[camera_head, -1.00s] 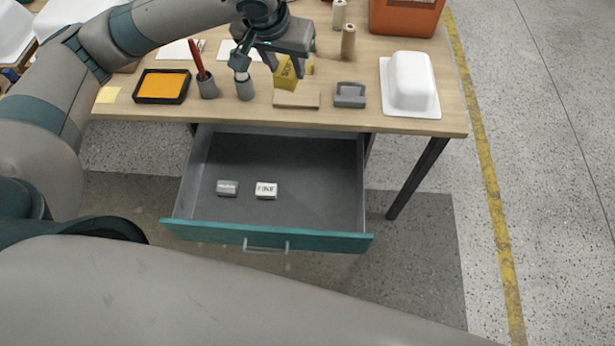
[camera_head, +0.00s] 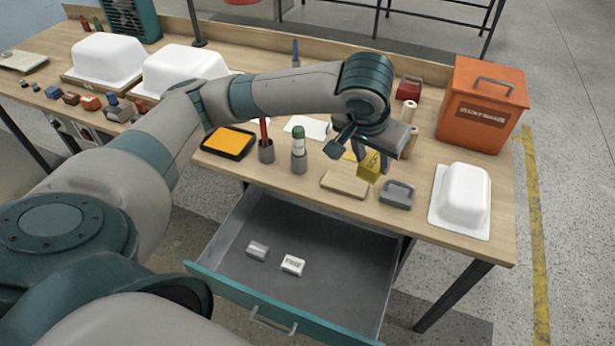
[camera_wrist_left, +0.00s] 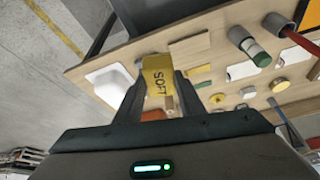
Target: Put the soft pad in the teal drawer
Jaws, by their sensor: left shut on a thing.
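The soft pad is a yellow block (camera_head: 369,167) marked "SOFT". My left gripper (camera_head: 372,158) is shut on it and holds it above the tabletop, between the flat wooden block and the grey handled block. In the left wrist view the pad (camera_wrist_left: 157,77) sits between the two fingertips (camera_wrist_left: 158,88). The teal drawer (camera_head: 262,301) is pulled open below the table's front edge. A grey block (camera_head: 257,251) and a white labelled block (camera_head: 292,265) lie inside it. My right gripper is not in view.
On the wooden table (camera_head: 300,193) near the pad are a flat wooden block (camera_head: 344,184), a grey handled block (camera_head: 397,193), a marker in a holder (camera_head: 299,160) and an orange pad (camera_head: 229,141). A white shell (camera_head: 462,194) and an orange box (camera_head: 482,105) stand to the right. Much of the drawer floor is bare.

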